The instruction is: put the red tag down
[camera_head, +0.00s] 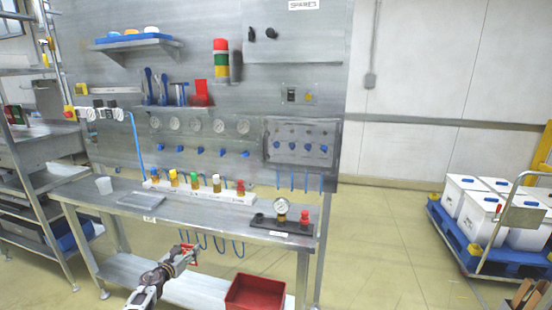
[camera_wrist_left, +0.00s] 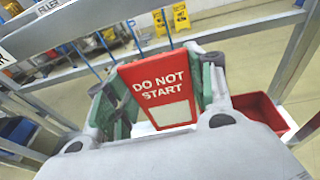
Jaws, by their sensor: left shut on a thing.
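The red tag (camera_wrist_left: 158,72) reads "DO NOT START" in white letters above a pale blank panel. It stands between the green-padded fingers of my left gripper (camera_wrist_left: 152,100), which is shut on it. In the head view the left gripper (camera_head: 184,250) and a small part of the red tag (camera_head: 193,252) show in front of the bench's front edge, to the left of the red bin. The gripper hides part of the tag there. My right gripper is not in view.
A red bin (camera_head: 255,291) stands low in front. White boxes on a blue cart (camera_head: 446,232) are far right; floor between is clear.

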